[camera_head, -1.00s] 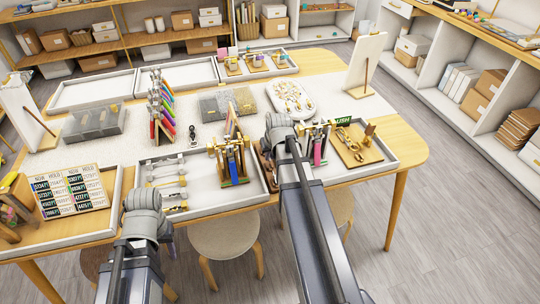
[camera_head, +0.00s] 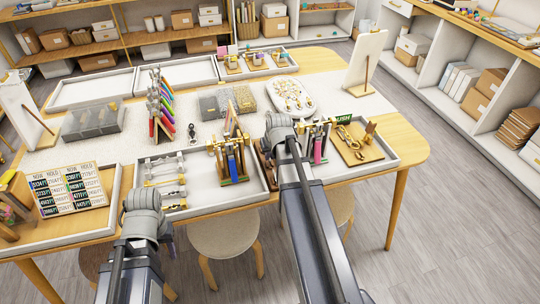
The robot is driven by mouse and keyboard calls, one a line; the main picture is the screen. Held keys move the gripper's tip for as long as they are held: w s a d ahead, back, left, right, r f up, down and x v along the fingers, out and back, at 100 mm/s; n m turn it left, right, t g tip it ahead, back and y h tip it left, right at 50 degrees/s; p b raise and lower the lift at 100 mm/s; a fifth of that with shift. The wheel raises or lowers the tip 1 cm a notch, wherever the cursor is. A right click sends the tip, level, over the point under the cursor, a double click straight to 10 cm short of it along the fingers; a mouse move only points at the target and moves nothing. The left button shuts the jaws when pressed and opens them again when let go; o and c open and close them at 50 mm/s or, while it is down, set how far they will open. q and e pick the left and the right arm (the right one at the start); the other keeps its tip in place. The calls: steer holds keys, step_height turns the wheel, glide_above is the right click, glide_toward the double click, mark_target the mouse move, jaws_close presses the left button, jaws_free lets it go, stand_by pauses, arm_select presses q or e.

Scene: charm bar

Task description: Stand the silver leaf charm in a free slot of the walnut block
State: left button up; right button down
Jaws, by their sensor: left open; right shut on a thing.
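My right gripper (camera_head: 280,127) is at the middle right of the table. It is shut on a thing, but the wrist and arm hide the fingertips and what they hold. I cannot pick out the silver leaf charm. A dark brown wooden piece (camera_head: 265,168) shows just left of my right forearm and may be the walnut block. The arm covers most of it, so I cannot see its slots. My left gripper (camera_head: 145,202) is open at the table's front edge, its fingers mostly hidden by its wrist.
A rack with blue tags (camera_head: 232,166) stands in the white middle tray (camera_head: 205,200). A rack with pink tags (camera_head: 318,148) and a wooden board with gold chain (camera_head: 357,144) are right of my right arm. A number board (camera_head: 68,190) is at left. The table's centre is partly clear.

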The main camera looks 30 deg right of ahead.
steer(key=shift+f+b, duration=0.85)
steer(key=shift+f, duration=0.1)
stand_by(1.8)
steer(key=c, duration=0.9)
jaws_free()
steer(key=shift+r, duration=0.2)
steer(key=shift+p+v, duration=2.8)
steer(key=shift+v, duration=0.05)
steer(key=shift+s, duration=0.1)
steer(key=p+v, duration=0.7)
steer(key=shift+s+r, duration=0.15)
steer(key=shift+r, duration=0.2)
